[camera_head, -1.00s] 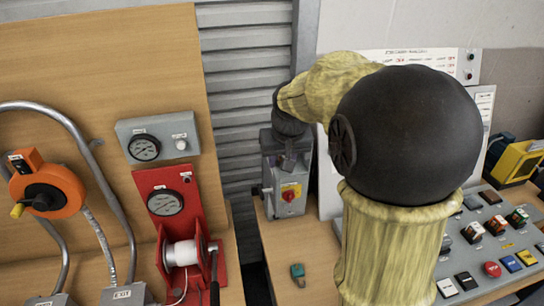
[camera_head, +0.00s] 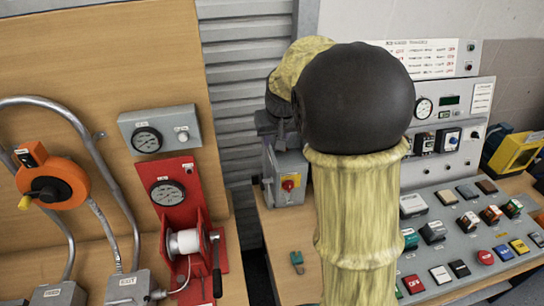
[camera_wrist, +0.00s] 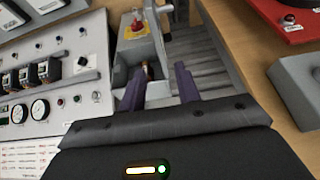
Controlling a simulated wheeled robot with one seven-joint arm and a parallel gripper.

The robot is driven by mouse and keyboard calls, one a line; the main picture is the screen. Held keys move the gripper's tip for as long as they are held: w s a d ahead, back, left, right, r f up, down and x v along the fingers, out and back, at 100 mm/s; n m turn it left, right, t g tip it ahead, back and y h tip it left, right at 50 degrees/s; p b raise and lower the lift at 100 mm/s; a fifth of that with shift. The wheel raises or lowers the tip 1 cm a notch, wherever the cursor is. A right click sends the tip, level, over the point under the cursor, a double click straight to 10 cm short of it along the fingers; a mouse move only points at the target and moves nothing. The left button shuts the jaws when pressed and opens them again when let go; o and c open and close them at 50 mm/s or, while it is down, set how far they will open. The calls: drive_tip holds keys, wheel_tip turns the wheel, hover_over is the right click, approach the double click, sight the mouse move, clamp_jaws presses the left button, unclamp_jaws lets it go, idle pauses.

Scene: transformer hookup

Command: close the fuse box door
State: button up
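The grey fuse box (camera_head: 290,166) stands at the left end of the right-hand bench in the head view, with a red-and-yellow switch on its front. The fuse box also shows upside down at the top of the wrist view (camera_wrist: 128,52). My gripper is mostly hidden behind my arm in the head view, just above the box's top. In the wrist view my gripper (camera_wrist: 159,72) has its two purple fingers apart, beside the box. Grey parts show between and beyond the fingers; I cannot tell whether they touch the door or how far the door stands open.
A control panel (camera_head: 452,240) with several buttons lies right of the box. A red stand with a white spool (camera_head: 184,242) is at the left bench. A small green item (camera_head: 297,258) lies in front of the box. A gap with a grey shutter (camera_head: 245,95) separates the benches.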

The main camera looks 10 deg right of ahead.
sight(273, 155)
drive_tip(key=p+x, duration=0.2)
drive_tip(key=x, duration=1)
drive_tip(key=shift+w+f+p, duration=0.2)
drive_tip(key=shift+p, duration=0.1)
clamp_jaws()
